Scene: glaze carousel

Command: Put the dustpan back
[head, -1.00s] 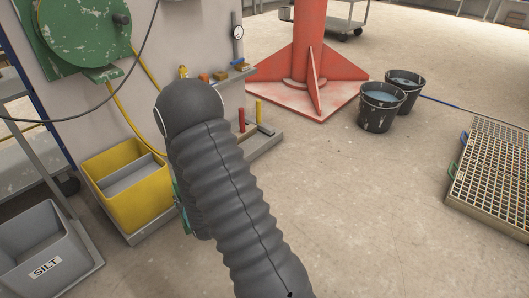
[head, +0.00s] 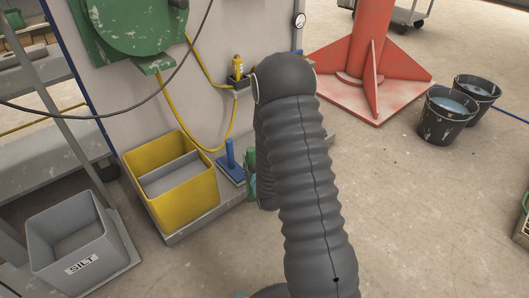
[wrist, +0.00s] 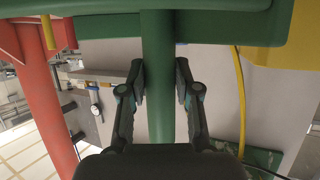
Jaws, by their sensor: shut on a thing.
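The dustpan shows in the wrist view as a green upright handle (wrist: 158,75) joined to a wide green body (wrist: 222,24) across the top. My gripper (wrist: 160,100) is shut around the handle, one finger on each side. In the head view my dark arm hides most of my gripper and the dustpan. A bit of green (head: 250,157) shows at the arm's left edge, beside a blue upright handle on a flat blue base (head: 231,165) near the wall's foot. I cannot tell whether the held dustpan touches anything below.
A yellow divided bin (head: 180,205) stands left of my arm, with a grey SILT bin (head: 72,240) further left. A yellow hose (head: 213,148) hangs from the green reel (head: 135,25). A red column (head: 362,65) and two buckets (head: 446,118) stand right.

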